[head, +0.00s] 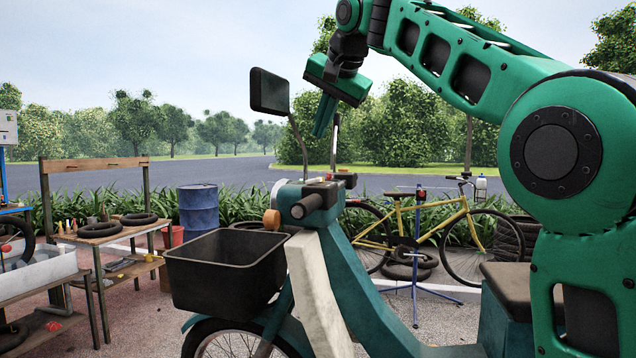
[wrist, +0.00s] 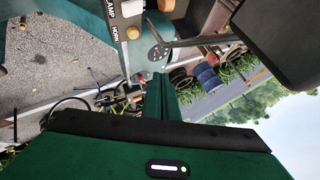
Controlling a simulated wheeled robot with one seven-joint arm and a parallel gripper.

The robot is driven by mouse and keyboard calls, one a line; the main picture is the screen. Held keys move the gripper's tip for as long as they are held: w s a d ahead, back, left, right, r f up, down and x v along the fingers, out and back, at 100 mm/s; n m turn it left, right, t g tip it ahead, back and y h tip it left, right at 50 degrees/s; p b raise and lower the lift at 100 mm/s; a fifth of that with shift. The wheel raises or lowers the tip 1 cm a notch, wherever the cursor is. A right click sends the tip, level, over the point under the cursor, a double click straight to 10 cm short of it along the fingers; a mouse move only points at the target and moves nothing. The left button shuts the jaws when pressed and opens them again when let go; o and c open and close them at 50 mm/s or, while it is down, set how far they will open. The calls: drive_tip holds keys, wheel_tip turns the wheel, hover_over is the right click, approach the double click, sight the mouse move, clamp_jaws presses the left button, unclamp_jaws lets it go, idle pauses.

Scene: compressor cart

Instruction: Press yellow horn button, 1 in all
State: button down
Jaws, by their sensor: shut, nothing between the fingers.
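The yellow horn button (wrist: 133,33) is a small round button on the teal handlebar housing in the wrist view, beside a printed HORN label. A white switch (wrist: 131,8) sits near it by a LAMP label. In the head view the teal scooter's handlebar (head: 311,200) shows, but I cannot make out the yellow button there. My gripper (head: 322,122) is shut and empty, pointing down above the handlebar, apart from it. In the wrist view its green fingers (wrist: 162,90) reach up toward the housing, below and right of the button.
A mirror (head: 270,91) on a thin stalk stands left of my gripper and is close in the wrist view (wrist: 280,40). A black basket (head: 222,280) hangs at the scooter's front. A workbench (head: 100,235), blue barrel (head: 198,209) and yellow bicycle (head: 440,238) stand behind.

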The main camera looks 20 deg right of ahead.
drive_tip(key=shift+w+f, duration=0.1)
drive_tip(key=shift+f, duration=1.65)
drive_tip(key=shift+d+f, duration=0.1)
drive_tip(key=shift+f, duration=1.75)
drive_tip(key=shift+s+f, duration=0.35)
drive_tip(key=shift+s, duration=0.05)
